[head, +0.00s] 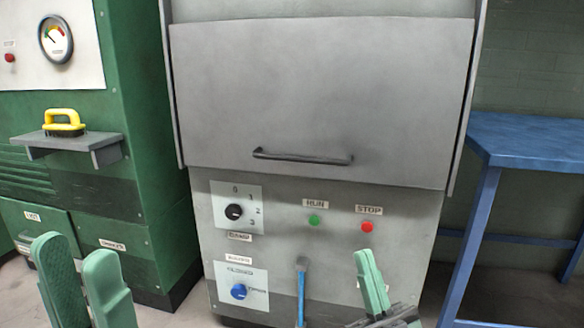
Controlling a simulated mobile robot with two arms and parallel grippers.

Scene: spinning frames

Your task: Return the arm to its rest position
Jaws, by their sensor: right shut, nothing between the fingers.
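My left gripper (76,252) is at the lower left, in front of the green cabinet. Its two green fingers stand apart with nothing seen between them. My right gripper (368,270) is at the lower right of centre, in front of the grey machine. Its green fingers are together and empty, pointing up below the red STOP button (367,226). Both arms are mostly out of the frame.
A grey machine (320,90) with a closed hatch and dark handle (303,157) stands ahead. A blue upright lever (301,290) is left of my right gripper. A green cabinet (150,150) has a shelf holding a yellow-handled brush (64,122). A blue table (530,140) stands right.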

